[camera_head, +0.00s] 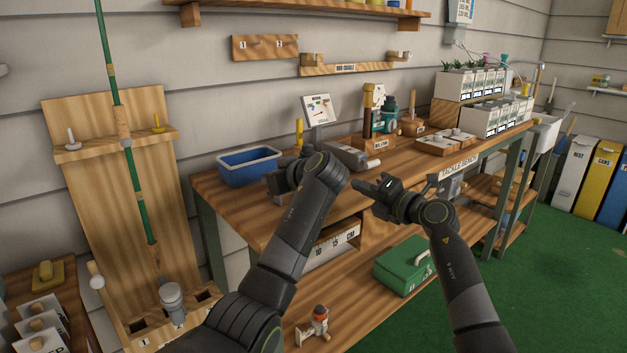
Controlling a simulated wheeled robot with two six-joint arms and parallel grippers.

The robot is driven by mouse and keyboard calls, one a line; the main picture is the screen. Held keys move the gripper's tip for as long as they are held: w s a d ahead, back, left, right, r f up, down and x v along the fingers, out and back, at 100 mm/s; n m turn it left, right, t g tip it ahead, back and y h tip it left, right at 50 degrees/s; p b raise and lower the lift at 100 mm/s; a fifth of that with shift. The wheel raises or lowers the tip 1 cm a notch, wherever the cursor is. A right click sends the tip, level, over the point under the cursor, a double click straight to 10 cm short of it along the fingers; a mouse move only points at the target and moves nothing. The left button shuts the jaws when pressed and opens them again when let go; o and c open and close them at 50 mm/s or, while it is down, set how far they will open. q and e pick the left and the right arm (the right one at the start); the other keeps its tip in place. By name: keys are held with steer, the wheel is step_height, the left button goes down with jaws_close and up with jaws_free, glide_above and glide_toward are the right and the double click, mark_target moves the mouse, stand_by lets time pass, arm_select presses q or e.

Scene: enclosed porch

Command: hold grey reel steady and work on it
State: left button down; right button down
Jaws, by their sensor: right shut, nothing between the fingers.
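A grey rounded object (172,297) sits low on the green rod at the left; it may be the grey reel, but I cannot tell for sure. A second grey object (347,154) lies on the workbench behind my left wrist, partly hidden. My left gripper (272,181) is over the bench's front edge, close to the blue bin; its fingers are mostly hidden by its own wrist. My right gripper (366,187) is shut and empty, pointing left in front of the bench edge. Neither gripper visibly touches a grey object.
The wooden workbench (230,196) carries a blue bin (249,167), a teal reel (389,112) on a wooden stand, and white boxes (489,119). A green tackle box (403,265) and a small figure (318,323) are on the lower shelf. Green floor at right is free.

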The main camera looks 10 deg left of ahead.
steer(key=shift+w+a+r, duration=0.4)
steer(key=shift+a+r, duration=0.25)
steer(key=shift+a, duration=0.3)
steer(key=shift+w+a+r, duration=0.4)
steer(key=shift+a+r, duration=0.2)
steer(key=shift+a, duration=0.4)
steer(key=shift+w+a+r, duration=0.4)
steer(key=shift+a+r, duration=0.25)
steer(key=shift+a, duration=0.3)
steer(key=shift+s+a+f, duration=0.25)
steer(key=shift+f, duration=0.25)
steer(key=shift+w+d+f, duration=0.15)
steer(key=shift+w+d+f, duration=0.3)
steer(key=shift+f, duration=0.2)
steer(key=shift+w+d+f, duration=0.1)
steer(key=shift+w+f, duration=0.05)
steer(key=shift+f, duration=0.4)
